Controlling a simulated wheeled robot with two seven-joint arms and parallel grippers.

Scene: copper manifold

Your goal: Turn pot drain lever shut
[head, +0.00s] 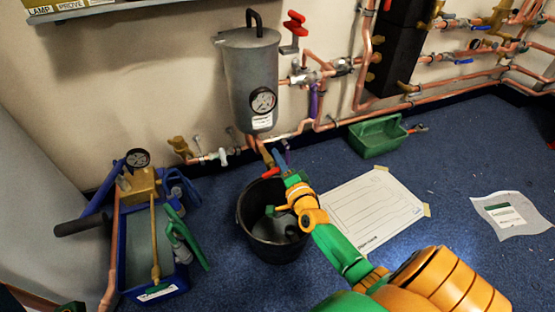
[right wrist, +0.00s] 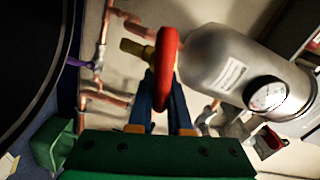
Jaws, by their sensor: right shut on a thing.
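The grey pot (head: 250,75) with a dial gauge hangs on the wall; it also shows in the right wrist view (right wrist: 215,62). Its brass drain valve (head: 266,156) is below it, above the black bucket (head: 246,215). The red drain lever (head: 270,173) sticks out to the left beside my fingertips in the head view. My right gripper (head: 281,161) is shut on the lever. In the right wrist view the red lever (right wrist: 167,65) stands between the blue fingers (right wrist: 162,98), with the brass valve (right wrist: 134,48) behind it. My left gripper is not in view.
A blue pump tub (head: 150,290) with a gauge stands at the left. A green tray (head: 377,137) sits by the wall. A taped paper sheet (head: 365,210) lies right of the bucket. Copper pipes (head: 460,92) line the wall. A red-handled valve (head: 294,24) is beside the pot.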

